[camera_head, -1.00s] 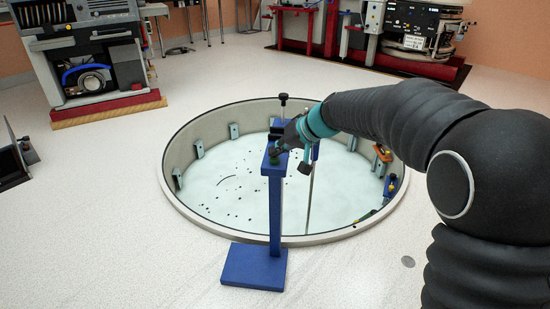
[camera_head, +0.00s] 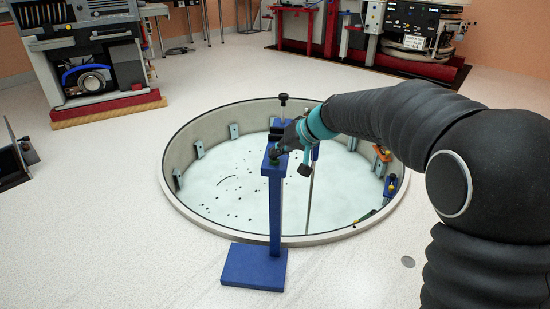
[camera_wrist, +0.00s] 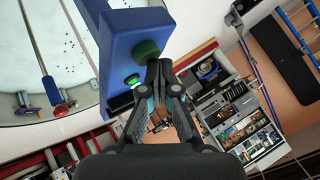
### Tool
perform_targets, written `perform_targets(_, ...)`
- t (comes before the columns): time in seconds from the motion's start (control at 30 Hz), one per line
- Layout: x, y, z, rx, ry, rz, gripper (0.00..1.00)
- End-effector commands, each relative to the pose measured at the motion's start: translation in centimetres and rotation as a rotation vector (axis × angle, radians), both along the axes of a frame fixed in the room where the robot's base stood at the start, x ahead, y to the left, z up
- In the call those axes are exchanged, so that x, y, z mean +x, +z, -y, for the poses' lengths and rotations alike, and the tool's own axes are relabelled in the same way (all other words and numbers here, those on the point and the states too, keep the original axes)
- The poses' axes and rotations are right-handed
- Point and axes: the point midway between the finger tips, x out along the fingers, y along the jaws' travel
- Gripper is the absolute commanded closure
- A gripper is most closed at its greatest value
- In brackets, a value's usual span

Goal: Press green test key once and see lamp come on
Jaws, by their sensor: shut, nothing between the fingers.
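A blue stand (camera_head: 275,215) rises from a flat foot in front of the round pit. A dark green round key (camera_head: 274,161) is on its head, partly hidden by my gripper (camera_head: 277,152). In the wrist view, the blue head (camera_wrist: 122,45) bears the dark green domed key (camera_wrist: 146,51) and a smaller bright green spot (camera_wrist: 132,80) in a pale ring. This spot looks like a glowing lamp. My gripper (camera_wrist: 159,64) is shut and empty, its tips at the key's edge; I cannot tell whether they touch it.
The round pit (camera_head: 175,194) with a pale rim lies behind the stand, with small brackets along its wall. A thin rod (camera_head: 310,195) stands right of the post. Machines (camera_head: 85,60) stand at the back left, with red-framed equipment (camera_head: 420,68) at the back right.

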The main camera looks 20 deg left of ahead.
Motion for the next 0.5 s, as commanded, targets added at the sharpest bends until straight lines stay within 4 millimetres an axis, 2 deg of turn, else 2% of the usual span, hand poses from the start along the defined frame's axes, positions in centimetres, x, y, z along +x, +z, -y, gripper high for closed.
perform_targets(0.3, 0.0, 1.6, 0.0, 0.000, 0.001, 0.001, 1.00)
perform_targets(0.5, 0.0, 1.7, 0.0, 0.000, 0.001, 0.001, 1.00)
